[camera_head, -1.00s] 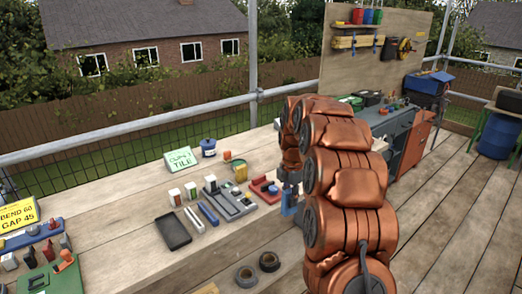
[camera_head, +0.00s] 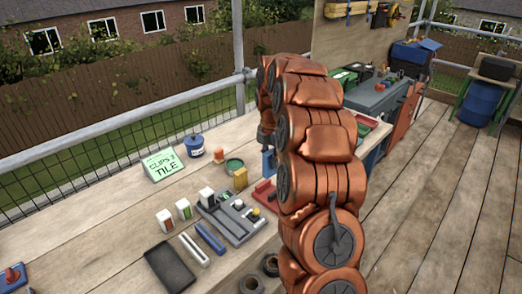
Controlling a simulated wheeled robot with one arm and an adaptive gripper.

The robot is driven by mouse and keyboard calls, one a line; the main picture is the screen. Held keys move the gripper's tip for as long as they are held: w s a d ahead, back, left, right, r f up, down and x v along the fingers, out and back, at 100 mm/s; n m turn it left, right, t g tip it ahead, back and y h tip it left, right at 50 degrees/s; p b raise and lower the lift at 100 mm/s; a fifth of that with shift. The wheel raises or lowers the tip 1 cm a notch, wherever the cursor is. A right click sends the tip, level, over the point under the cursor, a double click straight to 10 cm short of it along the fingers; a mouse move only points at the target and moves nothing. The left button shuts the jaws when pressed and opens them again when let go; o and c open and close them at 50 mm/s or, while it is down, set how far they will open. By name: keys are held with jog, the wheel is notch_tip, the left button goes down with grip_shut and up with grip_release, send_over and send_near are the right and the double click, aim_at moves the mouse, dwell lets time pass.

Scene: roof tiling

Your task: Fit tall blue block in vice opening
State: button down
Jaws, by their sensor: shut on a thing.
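My gripper (camera_head: 266,138) is partly hidden behind my copper-coloured arm. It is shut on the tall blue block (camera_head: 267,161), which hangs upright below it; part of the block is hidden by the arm. The red vice (camera_head: 264,194) lies on the wooden bench, just below the block in the picture. The arm covers the vice's right side, so I cannot see its whole opening. The block appears above and apart from the vice, though the gap is hard to judge.
Left of the vice is a grey fixture (camera_head: 232,218) with a white block on it. A yellow block (camera_head: 240,178), green tin (camera_head: 234,165), blue pot (camera_head: 194,146), blue bar (camera_head: 210,238) and dark tray (camera_head: 170,267) stand around. Tape rolls (camera_head: 251,284) are at the front.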

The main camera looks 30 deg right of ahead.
aim_at(270, 176)
jog(key=shift+w, duration=0.1)
jog(key=shift+f+b, duration=0.45)
jog(key=shift+f, duration=2.15)
jog(key=shift+f+b, duration=0.5)
jog(key=shift+f, duration=0.75)
jog(key=shift+f+b, duration=0.55)
jog(key=c, duration=0.9)
grip_release()
jog(key=shift+r, duration=0.1)
jog(key=shift+r+p, duration=0.7)
jog(key=shift+r, duration=2.75)
